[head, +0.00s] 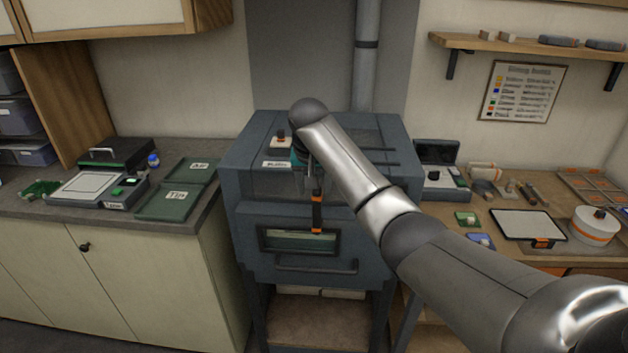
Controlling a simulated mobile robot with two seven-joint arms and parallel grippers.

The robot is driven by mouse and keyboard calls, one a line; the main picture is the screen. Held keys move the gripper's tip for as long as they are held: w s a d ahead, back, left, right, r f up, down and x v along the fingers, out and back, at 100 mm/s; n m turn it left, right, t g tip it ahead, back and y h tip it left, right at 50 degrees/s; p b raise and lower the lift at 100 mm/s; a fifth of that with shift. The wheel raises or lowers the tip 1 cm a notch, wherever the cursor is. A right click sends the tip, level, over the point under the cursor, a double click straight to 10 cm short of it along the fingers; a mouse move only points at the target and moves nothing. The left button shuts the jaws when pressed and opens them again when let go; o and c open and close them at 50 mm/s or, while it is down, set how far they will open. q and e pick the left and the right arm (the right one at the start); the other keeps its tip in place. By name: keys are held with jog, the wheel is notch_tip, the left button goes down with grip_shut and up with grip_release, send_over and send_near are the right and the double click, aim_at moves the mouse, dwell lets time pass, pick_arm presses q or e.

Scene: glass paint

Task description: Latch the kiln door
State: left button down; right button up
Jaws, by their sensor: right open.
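The blue-grey kiln (240,170) stands in the middle of the head view. Its front door (250,268) looks closed, with a small window (300,238) and a long bar handle (315,267) below it. A dark lever with orange bands (317,212), apparently the latch, hangs upright over the upper part of the door and the window's top right. My right gripper (312,182) is open, pointing down just above the lever's top end. My wrist hides much of it, and I cannot tell whether it touches the lever. My left gripper is not in view.
A counter with green trays (168,203) and a blue jar (153,160) is on the left. A wooden bench on the right holds a white pad (528,225), a round white container (594,225) and small tools. A flue pipe (366,60) rises behind the kiln.

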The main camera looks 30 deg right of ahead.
jog(key=shift+v, duration=1.05)
